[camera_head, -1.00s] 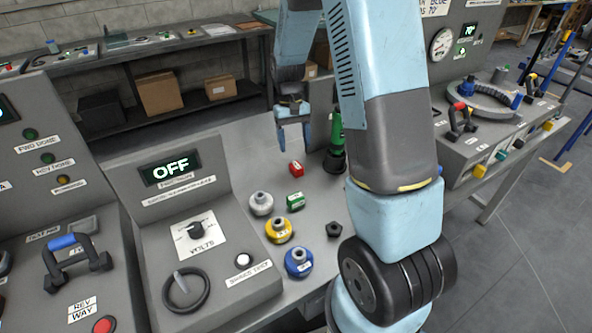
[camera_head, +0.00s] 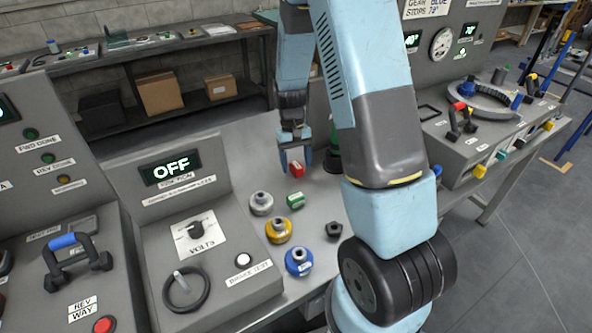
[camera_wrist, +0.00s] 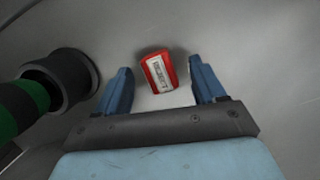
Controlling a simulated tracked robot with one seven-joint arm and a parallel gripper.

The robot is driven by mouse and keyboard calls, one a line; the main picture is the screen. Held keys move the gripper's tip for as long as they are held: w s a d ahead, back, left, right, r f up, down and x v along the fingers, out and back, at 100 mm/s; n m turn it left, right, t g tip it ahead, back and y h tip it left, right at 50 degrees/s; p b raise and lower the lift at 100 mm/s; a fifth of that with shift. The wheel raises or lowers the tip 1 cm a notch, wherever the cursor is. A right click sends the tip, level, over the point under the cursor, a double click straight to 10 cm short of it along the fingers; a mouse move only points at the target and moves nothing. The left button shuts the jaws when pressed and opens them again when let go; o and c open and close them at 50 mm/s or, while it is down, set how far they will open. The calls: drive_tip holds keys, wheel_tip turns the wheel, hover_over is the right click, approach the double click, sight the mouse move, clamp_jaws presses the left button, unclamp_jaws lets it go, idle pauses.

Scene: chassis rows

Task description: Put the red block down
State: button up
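The red block (camera_head: 296,169) lies on the grey bench top, and in the wrist view the red block (camera_wrist: 158,72) shows a white label on its upper face. My gripper (camera_head: 295,158) is low over the bench at the block. In the wrist view my gripper (camera_wrist: 161,84) is open, with one blue finger on each side of the block and a visible gap on both sides. The block appears to rest on the surface, with a shadow around it.
A green and black cylinder (camera_wrist: 40,92) stands close to the left finger in the wrist view.

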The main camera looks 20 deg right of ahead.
sight(299, 167)
clamp_jaws()
idle(0.4)
drive_tip(key=shift+r, duration=0.6)
wheel_tip(299, 167, up, 3)
drive_tip(key=shift+s+d+f, duration=0.15)
drive_tip(key=s+d+r, duration=0.6)
drive_tip(key=s+r, duration=0.3)
drive_tip(key=s, duration=0.3)
drive_tip(key=shift+s, duration=0.2)
